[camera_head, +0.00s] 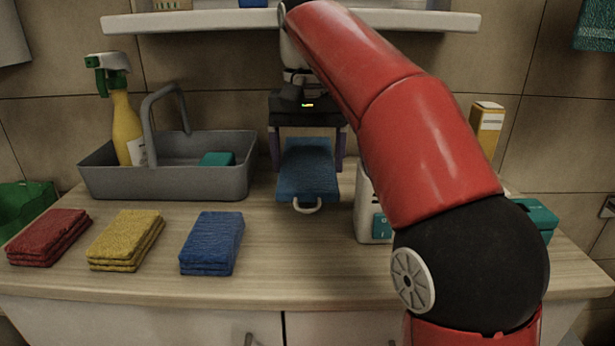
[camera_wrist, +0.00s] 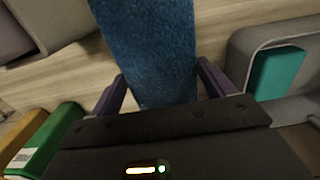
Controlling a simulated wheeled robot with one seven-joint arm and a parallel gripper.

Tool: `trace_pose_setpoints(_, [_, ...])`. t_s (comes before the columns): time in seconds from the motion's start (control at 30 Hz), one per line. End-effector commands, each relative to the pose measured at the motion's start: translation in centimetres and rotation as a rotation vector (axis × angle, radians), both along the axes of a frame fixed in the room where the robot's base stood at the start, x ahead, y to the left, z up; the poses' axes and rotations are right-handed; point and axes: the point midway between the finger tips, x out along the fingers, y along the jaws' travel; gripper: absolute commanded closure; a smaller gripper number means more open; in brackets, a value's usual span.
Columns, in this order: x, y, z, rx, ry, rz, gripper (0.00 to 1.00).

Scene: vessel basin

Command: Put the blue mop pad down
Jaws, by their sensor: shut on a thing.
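The blue mop pad (camera_head: 308,170) is a long, flat blue piece with a white loop at its near end. It hangs in front of my gripper (camera_head: 307,150), above the back middle of the counter. My gripper's two purple fingers are shut on the pad's side edges. In the wrist view the pad (camera_wrist: 150,50) runs between the fingers of my gripper (camera_wrist: 160,90) and beyond the top edge of the picture. I cannot tell whether the pad's near end touches the counter (camera_head: 270,260).
A grey caddy (camera_head: 215,182) with a yellow spray bottle (camera_head: 125,125) stands left. Red (camera_head: 48,236), yellow (camera_head: 126,238) and blue (camera_head: 212,242) cloth stacks lie in front. A white container (camera_head: 366,215) stands right of the pad. A shelf (camera_head: 200,22) hangs above. The front middle counter is clear.

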Motion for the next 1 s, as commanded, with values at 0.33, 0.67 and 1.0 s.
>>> trace_pose_setpoints(0.33, [-0.1,0.0,-3.3,-0.001,0.003,0.0,0.41])
trace_pose_setpoints(0.67, [0.4,0.0,-4.6,0.0,0.0,0.001,0.41])
trace_pose_setpoints(1.0, [0.4,0.0,-4.9,0.0,0.0,0.0,0.01])
